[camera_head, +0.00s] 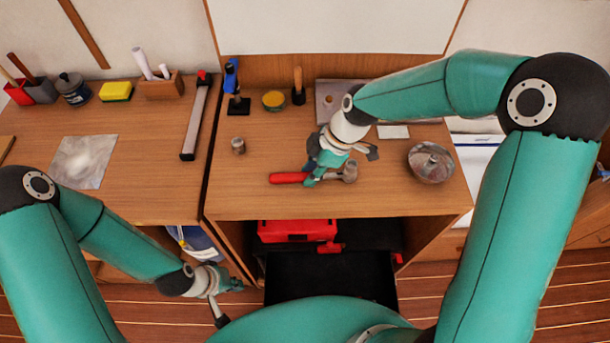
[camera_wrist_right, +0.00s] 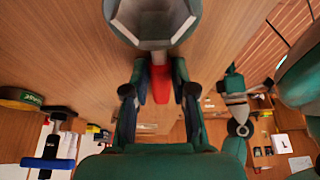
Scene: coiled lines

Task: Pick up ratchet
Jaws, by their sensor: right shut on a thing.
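The ratchet, a tool with a red handle (camera_head: 288,178) and a grey metal head (camera_head: 350,172), lies across the front middle of the wooden worktop. My right gripper (camera_head: 316,176) is shut on it between the handle's end and the head. In the right wrist view the red handle (camera_wrist_right: 160,84) shows between the fingertips (camera_wrist_right: 160,72), with a large grey head (camera_wrist_right: 153,18) above. The fingers hide part of the tool, and I cannot tell whether it is clear of the wood. My left gripper (camera_head: 232,287) hangs below the worktop's front edge, away from the tool; its fingers are too small to read.
A small metal cup (camera_head: 238,145) is to the left. A blue tool (camera_head: 233,88) and a yellow tin (camera_head: 273,100) stand behind. A red toolbox (camera_head: 297,230) sits below.

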